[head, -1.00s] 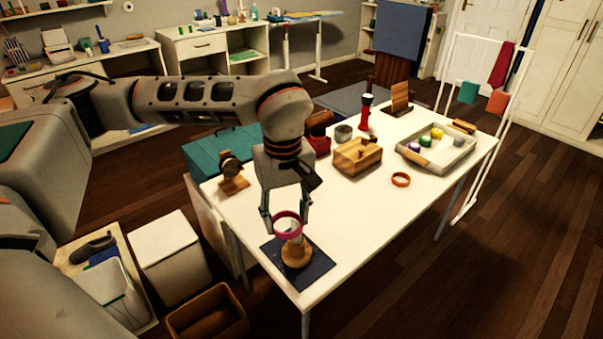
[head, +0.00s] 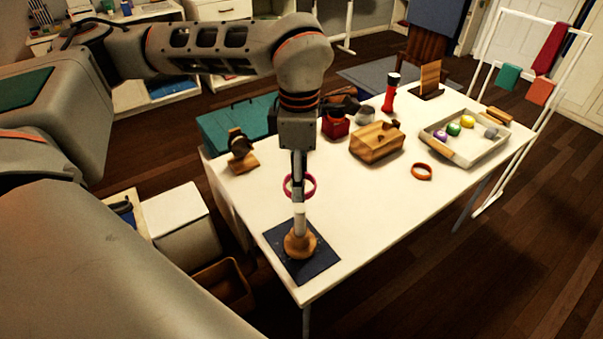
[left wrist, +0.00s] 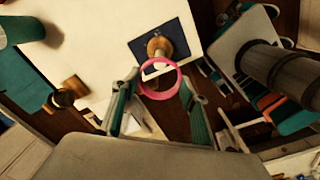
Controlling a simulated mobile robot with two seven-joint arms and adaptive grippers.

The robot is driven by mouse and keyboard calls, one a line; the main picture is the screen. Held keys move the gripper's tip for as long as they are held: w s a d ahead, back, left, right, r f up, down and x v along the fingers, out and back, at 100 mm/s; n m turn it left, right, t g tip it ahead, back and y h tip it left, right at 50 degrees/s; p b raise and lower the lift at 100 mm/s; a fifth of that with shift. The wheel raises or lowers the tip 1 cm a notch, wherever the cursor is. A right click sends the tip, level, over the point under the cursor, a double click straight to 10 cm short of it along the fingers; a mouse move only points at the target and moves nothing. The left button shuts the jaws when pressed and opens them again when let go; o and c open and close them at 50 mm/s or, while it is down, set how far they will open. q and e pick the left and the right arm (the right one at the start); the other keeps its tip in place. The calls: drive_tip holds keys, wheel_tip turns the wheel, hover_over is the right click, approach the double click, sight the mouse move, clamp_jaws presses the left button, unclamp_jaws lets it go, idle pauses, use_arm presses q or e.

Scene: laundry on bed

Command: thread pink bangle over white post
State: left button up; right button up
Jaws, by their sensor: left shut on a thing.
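The pink bangle (head: 314,185) is held by my left gripper (head: 298,188), which points down and is seen edge-on in the head view. In the left wrist view the bangle (left wrist: 160,97) sits between the two fingers of the gripper (left wrist: 158,92). The white post (head: 299,222) stands upright on a round wooden base (head: 300,246) on a dark mat (head: 318,264). In the head view the bangle shows above the post's visible part, and the gripper overlaps the post's top. In the left wrist view the wooden base (left wrist: 156,45) lies beyond the bangle's far rim. My right gripper is not in view.
An orange ring (head: 421,172), a wooden box (head: 376,143), a tray of balls (head: 478,152), a red flashlight (head: 389,95) and a small wooden stand (head: 241,160) are on the white table (head: 370,215). The table's middle and front right are clear.

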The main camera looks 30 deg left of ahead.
use_arm(q)
drive_tip(key=b, duration=0.3)
hover_over(300, 209)
drive_tip(key=shift+f, duration=2.2)
drive_tip(key=shift+f+b, duration=0.85)
drive_tip(key=shift+f, duration=1.45)
drive_tip(key=o, duration=1)
drive_tip(key=shift+c, duration=0.2)
drive_tip(key=shift+w, duration=0.1)
wheel_tip(300, 209, up, 12)
